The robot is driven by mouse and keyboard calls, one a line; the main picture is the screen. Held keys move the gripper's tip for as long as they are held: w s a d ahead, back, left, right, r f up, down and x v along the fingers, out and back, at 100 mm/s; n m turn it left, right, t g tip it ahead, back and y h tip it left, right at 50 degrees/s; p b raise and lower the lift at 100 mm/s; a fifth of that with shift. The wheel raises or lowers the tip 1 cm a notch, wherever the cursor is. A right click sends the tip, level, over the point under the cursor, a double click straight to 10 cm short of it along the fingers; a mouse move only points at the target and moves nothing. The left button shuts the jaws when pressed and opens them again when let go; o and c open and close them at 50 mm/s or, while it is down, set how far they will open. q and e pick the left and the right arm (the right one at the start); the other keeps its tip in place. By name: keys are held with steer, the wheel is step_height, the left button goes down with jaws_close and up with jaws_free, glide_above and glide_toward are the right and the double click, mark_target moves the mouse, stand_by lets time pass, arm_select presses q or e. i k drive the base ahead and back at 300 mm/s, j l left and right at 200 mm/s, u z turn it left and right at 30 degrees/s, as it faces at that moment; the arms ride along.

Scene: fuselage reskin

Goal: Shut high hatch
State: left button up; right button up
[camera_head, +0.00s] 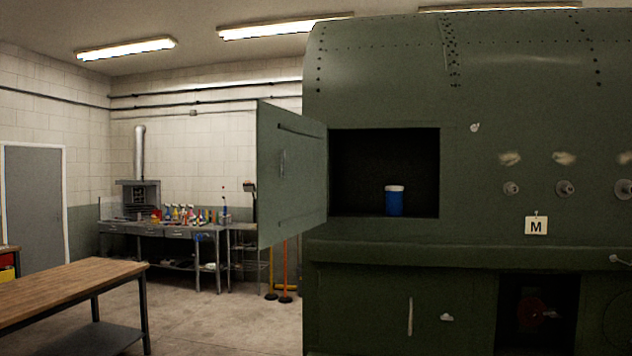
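The high hatch (297,170) is a green rectangular door on the left edge of a dark square opening in the green fuselage (380,85). It stands wide open, swung out to the left, with its ribbed side showing. Inside the opening (365,165) a blue can with a white lid (394,202) stands upright on the floor of the compartment. Neither of my grippers shows in the head view.
A wooden-topped table (72,288) stands at the lower left. A metal workbench (160,231) with bottles and tools is by the back wall. A lower dark opening (537,312) holds a red part. Bare floor (220,320) lies between table and fuselage.

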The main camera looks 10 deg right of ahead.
mark_target(292, 204)
steer(key=i+j+z, duration=0.1)
steer(key=z, duration=0.3)
steer(key=i+j+z, duration=0.2)
steer(key=z, duration=0.2)
steer(key=i+j+z, duration=0.25)
steer(key=z, duration=0.15)
steer(key=i+j+z, duration=0.1)
steer(key=j+z, duration=0.15)
steer(key=z, duration=0.15)
steer(key=i+j, duration=0.1)
steer(key=j, duration=0.3)
steer(key=i+j+z, duration=0.1)
steer(key=j, duration=0.25)
steer(key=i+j, duration=0.15)
steer(key=j, duration=0.25)
steer(key=i+j+z, duration=0.1)
steer(key=j, duration=0.3)
steer(key=i+j, duration=0.1)
steer(key=j, duration=0.25)
steer(key=z, duration=0.05)
